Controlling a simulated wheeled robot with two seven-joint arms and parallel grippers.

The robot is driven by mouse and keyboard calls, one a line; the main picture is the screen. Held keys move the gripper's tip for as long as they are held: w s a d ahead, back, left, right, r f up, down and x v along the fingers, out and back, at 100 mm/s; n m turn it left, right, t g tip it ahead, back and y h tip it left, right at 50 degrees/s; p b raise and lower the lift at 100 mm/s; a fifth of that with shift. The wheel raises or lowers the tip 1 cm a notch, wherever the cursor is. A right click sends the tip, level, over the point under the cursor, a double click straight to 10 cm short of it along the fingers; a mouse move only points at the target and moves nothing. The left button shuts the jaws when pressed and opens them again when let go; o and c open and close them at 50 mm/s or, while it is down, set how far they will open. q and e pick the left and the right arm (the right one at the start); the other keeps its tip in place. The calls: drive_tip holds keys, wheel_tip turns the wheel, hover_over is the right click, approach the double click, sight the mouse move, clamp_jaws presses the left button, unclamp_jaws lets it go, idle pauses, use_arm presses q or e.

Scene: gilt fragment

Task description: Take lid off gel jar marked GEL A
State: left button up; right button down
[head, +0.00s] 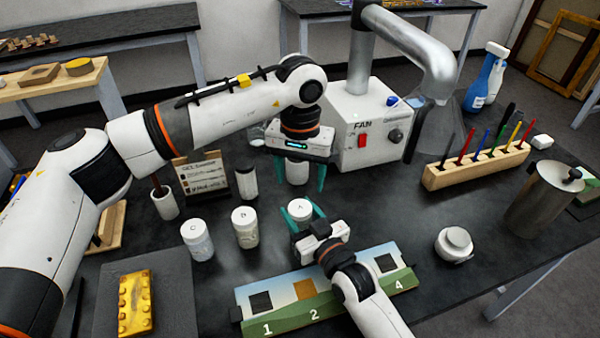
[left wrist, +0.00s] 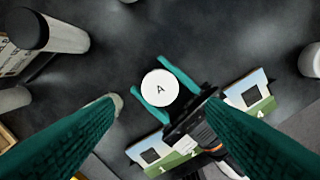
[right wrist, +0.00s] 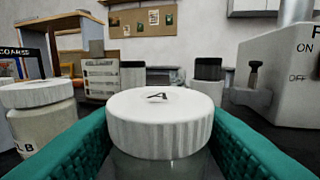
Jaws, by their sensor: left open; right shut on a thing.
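The gel jar marked A (head: 299,210) stands upright on the dark bench with its white lid on. The lid (right wrist: 160,118) fills the middle of the right wrist view, and its A faces up in the left wrist view (left wrist: 160,89). My right gripper (head: 304,216) is shut on the jar, its teal fingers on either side of the body below the lid. My left gripper (head: 299,181) is open and empty, pointing down above the jar. In the left wrist view its fingers lie on either side of the lid, apart from it. The jar's lower body is mostly hidden.
White-lidded jars B (head: 245,228) and C (head: 197,240) stand left of jar A. A dark-lidded jar (head: 246,184) is behind. A numbered picture board (head: 318,310) lies under my right arm. A fan box (head: 367,130) and pen rack (head: 475,168) stand behind and right.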

sight(300, 207)
use_arm(q)
drive_tip(key=m, duration=0.6)
drive_tip(key=shift+m, duration=0.3)
drive_tip(key=shift+f, duration=4)
drive_tip(key=shift+c, duration=0.6)
drive_tip(key=c, duration=0.9)
drive_tip(key=n, duration=0.3)
drive_tip(key=o, duration=1.1)
drive_tip(key=shift+c, duration=0.2)
drive_tip(key=shift+r, duration=0.1)
